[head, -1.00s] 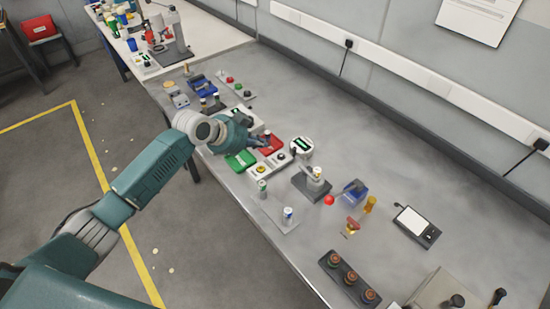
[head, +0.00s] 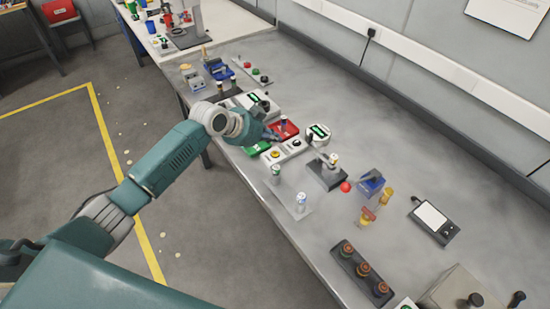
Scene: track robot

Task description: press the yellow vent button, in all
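A pale button box (head: 285,150) stands near the front edge of the long grey bench. It carries a yellow button (head: 275,154) at its left end and a dark button (head: 296,143) at its right end. My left gripper (head: 273,137) is just behind the box in the head view, between the green tray (head: 257,148) and the red tray (head: 290,129). Its fingers point right and appear empty. They look apart from the yellow button, but their height above the bench is unclear. The fingers are too small to tell whether they are open. My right gripper is not in view.
The bench surface (head: 410,160) at the back right is clear.

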